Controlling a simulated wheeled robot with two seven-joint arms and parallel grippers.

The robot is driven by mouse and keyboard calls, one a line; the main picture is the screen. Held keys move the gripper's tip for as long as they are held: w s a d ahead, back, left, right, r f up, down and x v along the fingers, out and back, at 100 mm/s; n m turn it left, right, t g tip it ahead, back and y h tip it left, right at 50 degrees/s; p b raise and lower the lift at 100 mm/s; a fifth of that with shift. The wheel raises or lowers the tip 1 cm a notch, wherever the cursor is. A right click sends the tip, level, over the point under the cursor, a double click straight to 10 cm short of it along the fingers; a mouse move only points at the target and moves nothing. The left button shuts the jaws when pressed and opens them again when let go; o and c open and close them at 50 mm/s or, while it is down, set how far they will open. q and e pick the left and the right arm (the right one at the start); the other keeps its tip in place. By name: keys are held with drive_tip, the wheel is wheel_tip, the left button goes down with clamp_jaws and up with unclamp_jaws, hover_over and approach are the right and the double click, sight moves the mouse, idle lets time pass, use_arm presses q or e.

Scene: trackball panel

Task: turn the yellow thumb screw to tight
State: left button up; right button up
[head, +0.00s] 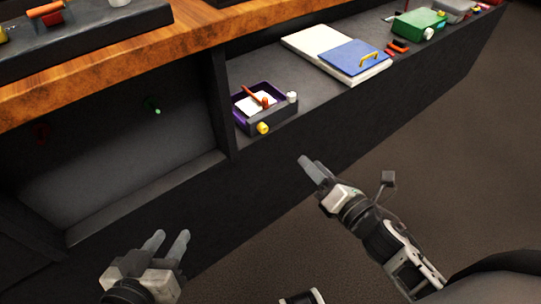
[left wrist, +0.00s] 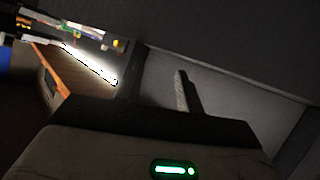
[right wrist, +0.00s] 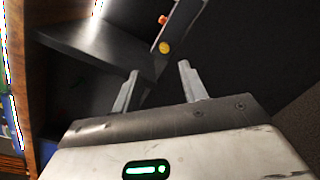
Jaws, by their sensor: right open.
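The yellow thumb screw (head: 263,128) sticks out of the front of a small dark box (head: 272,117) on the shelf; it also shows in the right wrist view (right wrist: 165,47). How tight it is cannot be told. My right gripper (head: 308,160) is open and empty, in front of the cabinet and to the lower right of the screw. In the right wrist view its spread fingers (right wrist: 158,68) lie below the screw, apart from it. My left gripper (head: 169,240) is empty at lower left, away from the box, with its two fingers apart.
The box has a purple inside, an orange-red stick (head: 249,94) and a white knob (head: 292,96). A blue and white board (head: 350,58) and a green box (head: 418,25) stand further right on the shelf. A dark upright divider (head: 218,90) is left of the box. The floor is clear.

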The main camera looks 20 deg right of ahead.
wheel_tip(320, 180, down, 3)
drive_tip(key=n+y+b, duration=0.2)
drive_tip(key=n, duration=0.4)
drive_tip(key=n+b, duration=0.1)
approach(265, 130)
drive_tip(key=x, duration=0.8)
drive_tip(key=shift+w+a, duration=0.1)
drive_tip(key=shift+w, duration=0.3)
clamp_jaws()
